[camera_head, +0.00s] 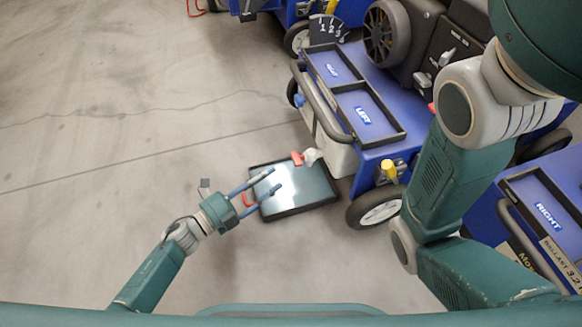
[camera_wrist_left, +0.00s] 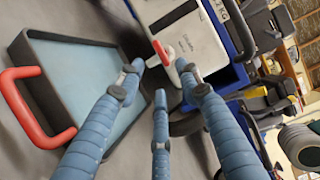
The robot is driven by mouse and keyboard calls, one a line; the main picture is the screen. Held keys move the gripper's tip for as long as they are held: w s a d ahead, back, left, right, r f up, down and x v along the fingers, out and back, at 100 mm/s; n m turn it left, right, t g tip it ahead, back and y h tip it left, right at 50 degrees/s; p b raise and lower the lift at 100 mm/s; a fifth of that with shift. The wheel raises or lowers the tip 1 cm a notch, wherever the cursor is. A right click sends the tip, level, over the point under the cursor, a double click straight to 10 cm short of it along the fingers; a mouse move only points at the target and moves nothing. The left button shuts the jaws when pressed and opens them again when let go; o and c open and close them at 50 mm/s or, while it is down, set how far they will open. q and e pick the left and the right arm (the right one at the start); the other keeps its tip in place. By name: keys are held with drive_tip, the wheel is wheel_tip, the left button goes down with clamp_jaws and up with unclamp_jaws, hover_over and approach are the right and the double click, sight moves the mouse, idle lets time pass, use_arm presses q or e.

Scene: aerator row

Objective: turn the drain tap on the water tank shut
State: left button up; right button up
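The white water tank (camera_head: 341,160) sits low in the blue machine's side and shows large in the left wrist view (camera_wrist_left: 192,40). Its drain tap has a red handle (camera_head: 297,158) and a pale body (camera_head: 312,156). In the left wrist view the red handle (camera_wrist_left: 160,52) lies just beyond the fingertips, near the right finger. My left gripper (camera_head: 275,179) is open, its fingers spread and empty, a little short of the tap and above the black tray. Whether a fingertip touches the tap cannot be told. My right gripper is out of view.
A black tray (camera_head: 290,212) with a shiny surface and red handle (camera_wrist_left: 35,108) lies on the floor below the tap. The machine's wheel (camera_head: 377,212) and yellow knob (camera_head: 389,169) are to the right. Another blue machine marked RIGHT (camera_head: 547,216) stands further right. Left floor is clear.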

sight(298, 159)
use_arm(q)
drive_tip(key=b+x, duration=0.3)
drive_tip(key=x, duration=0.5)
drive_tip(key=shift+w+d, duration=0.2)
drive_tip(key=shift+w, duration=0.05)
clamp_jaws()
